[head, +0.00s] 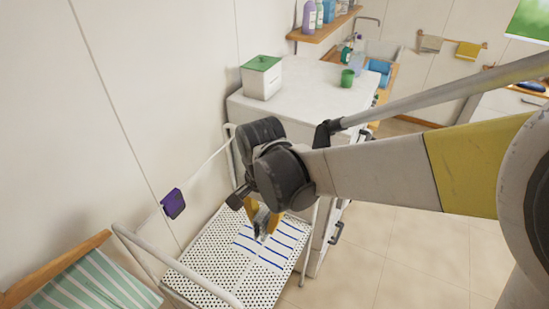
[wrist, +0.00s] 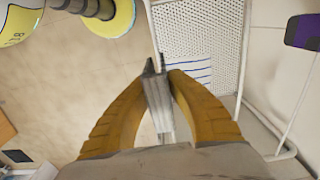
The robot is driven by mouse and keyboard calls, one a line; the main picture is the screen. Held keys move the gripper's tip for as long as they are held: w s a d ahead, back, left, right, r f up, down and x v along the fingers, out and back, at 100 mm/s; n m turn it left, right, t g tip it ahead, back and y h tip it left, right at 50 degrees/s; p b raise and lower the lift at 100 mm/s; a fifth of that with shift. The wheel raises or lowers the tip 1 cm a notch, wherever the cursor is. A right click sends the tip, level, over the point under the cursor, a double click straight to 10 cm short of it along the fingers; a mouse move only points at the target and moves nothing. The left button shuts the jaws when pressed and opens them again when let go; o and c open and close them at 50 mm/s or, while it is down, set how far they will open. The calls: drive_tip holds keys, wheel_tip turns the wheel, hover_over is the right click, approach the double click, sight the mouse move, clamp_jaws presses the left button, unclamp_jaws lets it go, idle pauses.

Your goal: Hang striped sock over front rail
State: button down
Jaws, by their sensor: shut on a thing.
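The striped sock (head: 285,238), white with blue stripes, appears as a flat patch over the perforated top of a white cart. It also shows in the wrist view (wrist: 197,73), just right of and behind my fingertips. White tubular rails stand at the cart's ends; the near one (head: 178,262) is bare where visible.
A green-striped cloth (head: 85,285) lies at lower left. Behind the cart, a white cabinet (head: 315,85) bears a green-lidded box (head: 261,77) and green cup (head: 347,79). Floor right of the cart is clear.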

wheel_tip(320, 180, down, 12)
drive_tip(key=b, duration=1)
idle(0.5)
drive_tip(key=c, duration=1.3)
unclamp_jaws()
drive_tip(key=shift+c, duration=0.2)
wheel_tip(320, 180, up, 11)
drive_tip(key=shift+r, duration=0.15)
drive_tip(key=shift+d+r, duration=0.15)
drive_tip(key=s+d+f+n+t+b, duration=0.2)
drive_tip(key=d+f+b, duration=0.5)
drive_tip(key=d, duration=0.5)
drive_tip(key=s+d+f+n+t+b, duration=0.2)
drive_tip(key=d+f+t+b, duration=0.3)
drive_tip(key=d, duration=0.8)
wheel_tip(320, 180, down, 2)
drive_tip(key=s+b, duration=0.1)
drive_tip(key=b, duration=0.2)
drive_tip(key=shift+s+d+f+n, duration=0.15)
drive_tip(key=shift+s+f+n, duration=0.05)
drive_tip(key=shift+n, duration=0.1)
